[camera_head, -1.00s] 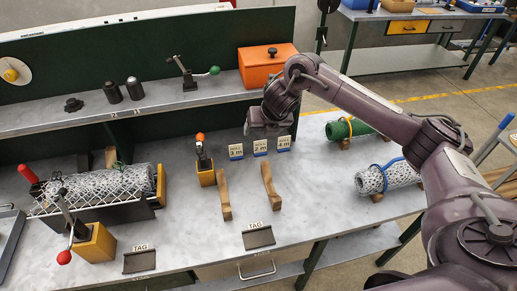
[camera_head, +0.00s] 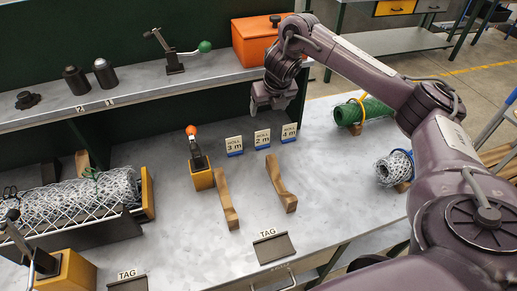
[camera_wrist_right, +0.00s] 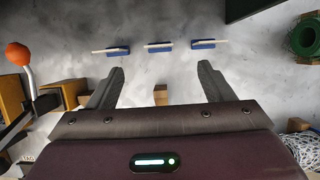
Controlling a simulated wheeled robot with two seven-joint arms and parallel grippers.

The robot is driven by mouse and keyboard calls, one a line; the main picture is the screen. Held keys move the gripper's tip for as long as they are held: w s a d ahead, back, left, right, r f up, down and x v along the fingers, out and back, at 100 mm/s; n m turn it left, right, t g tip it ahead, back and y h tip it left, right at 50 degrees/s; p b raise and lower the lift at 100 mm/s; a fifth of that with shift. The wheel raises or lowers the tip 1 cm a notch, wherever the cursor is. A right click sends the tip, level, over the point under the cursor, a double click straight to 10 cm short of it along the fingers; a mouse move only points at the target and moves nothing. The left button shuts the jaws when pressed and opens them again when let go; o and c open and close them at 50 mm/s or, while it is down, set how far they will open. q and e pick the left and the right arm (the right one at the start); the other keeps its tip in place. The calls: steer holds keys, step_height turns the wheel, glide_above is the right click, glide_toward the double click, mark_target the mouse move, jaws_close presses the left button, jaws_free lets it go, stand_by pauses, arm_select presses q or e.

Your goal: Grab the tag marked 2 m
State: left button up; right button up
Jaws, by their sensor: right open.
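Three small tags stand in a row on the grey bench, white plates on blue bases. The tag marked 2 m (camera_head: 262,138) is in the middle, between the tag marked 3 m (camera_head: 234,145) and the tag marked 4 m (camera_head: 289,132). My right gripper (camera_head: 268,106) is above and just behind the tags in the head view, empty. In the right wrist view its two fingers (camera_wrist_right: 162,82) are apart, and the middle tag (camera_wrist_right: 172,46) shows beyond them, between their lines. No tag is touched. My left gripper is not in view.
Two wooden cradle blocks (camera_head: 227,205) stand in front of the tags. A toggle clamp with an orange knob (camera_head: 191,131) is at their left. An orange box (camera_head: 262,45) sits on the shelf behind. A green mesh roll (camera_head: 364,111) lies at right.

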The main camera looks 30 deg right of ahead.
steer(key=b, duration=0.7)
glide_toward(263, 137)
step_height(263, 137, down, 2)
steer(key=x, duration=0.3)
steer(key=b+x, duration=0.1)
steer(key=x, duration=0.4)
steer(key=shift+w+f, duration=0.15)
steer(key=shift+w, duration=0.35)
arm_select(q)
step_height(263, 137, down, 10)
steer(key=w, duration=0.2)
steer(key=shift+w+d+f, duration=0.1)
arm_select(e)
steer(key=shift+c, duration=0.2)
steer(key=c, duration=1)
